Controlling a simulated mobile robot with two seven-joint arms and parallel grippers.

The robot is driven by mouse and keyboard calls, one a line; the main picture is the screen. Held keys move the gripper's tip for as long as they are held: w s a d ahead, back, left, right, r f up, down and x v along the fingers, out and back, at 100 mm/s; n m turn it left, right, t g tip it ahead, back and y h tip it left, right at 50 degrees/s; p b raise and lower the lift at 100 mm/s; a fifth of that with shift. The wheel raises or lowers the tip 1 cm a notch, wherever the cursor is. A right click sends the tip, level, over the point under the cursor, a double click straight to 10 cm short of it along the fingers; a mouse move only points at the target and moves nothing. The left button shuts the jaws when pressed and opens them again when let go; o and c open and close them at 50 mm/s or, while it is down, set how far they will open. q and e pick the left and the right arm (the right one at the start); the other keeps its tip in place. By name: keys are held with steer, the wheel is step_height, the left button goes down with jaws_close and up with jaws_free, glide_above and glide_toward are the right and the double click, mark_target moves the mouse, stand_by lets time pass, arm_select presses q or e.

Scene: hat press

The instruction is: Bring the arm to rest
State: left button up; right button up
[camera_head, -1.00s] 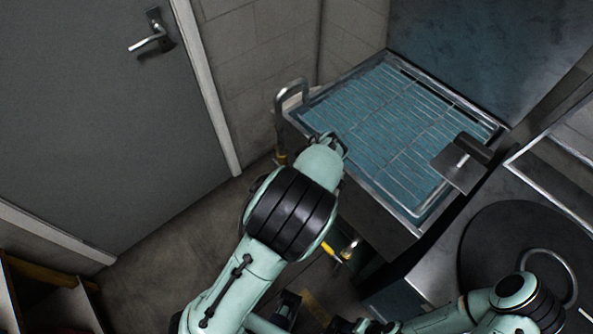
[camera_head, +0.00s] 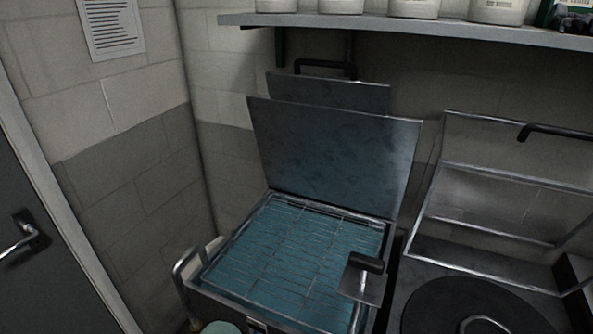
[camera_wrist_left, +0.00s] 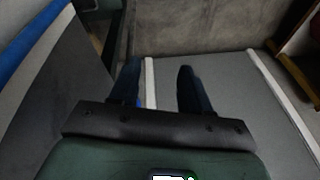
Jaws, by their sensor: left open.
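My left gripper (camera_wrist_left: 160,86) shows in the left wrist view with its two dark fingers apart and nothing between them. Beyond the fingers are a grey door-like panel with a pale edge strip and a brown floor. In the head view only a small pale green piece of my arm shows at the bottom edge, and neither gripper is visible there. My right gripper is in no view.
A metal basin (camera_head: 213,283) holds blue liquid under a wire rack (camera_head: 300,255), its lid (camera_head: 335,155) raised. A round dark plate (camera_head: 470,308) lies at right. A shelf (camera_head: 400,27) carries white containers. A grey door (camera_head: 30,270) stands at left.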

arm_select(q)
steer(key=s+f+m+g+h+p, duration=0.1)
steer(key=s+f+m+g+h, duration=0.15)
steer(key=s+f, duration=0.65)
steer(key=s+d+f+m+h+p, duration=0.1)
steer(key=s+d+m+h, duration=0.1)
steer(key=s+d, duration=0.2)
steer(key=s+d+f+m+h+p, duration=0.1)
steer(key=s+d, duration=0.3)
steer(key=s, duration=0.6)
steer(key=shift+s+d+f+m+t+h, duration=0.3)
steer(key=shift+f+m+t+h, duration=0.15)
steer(key=shift+f+m+h, duration=0.15)
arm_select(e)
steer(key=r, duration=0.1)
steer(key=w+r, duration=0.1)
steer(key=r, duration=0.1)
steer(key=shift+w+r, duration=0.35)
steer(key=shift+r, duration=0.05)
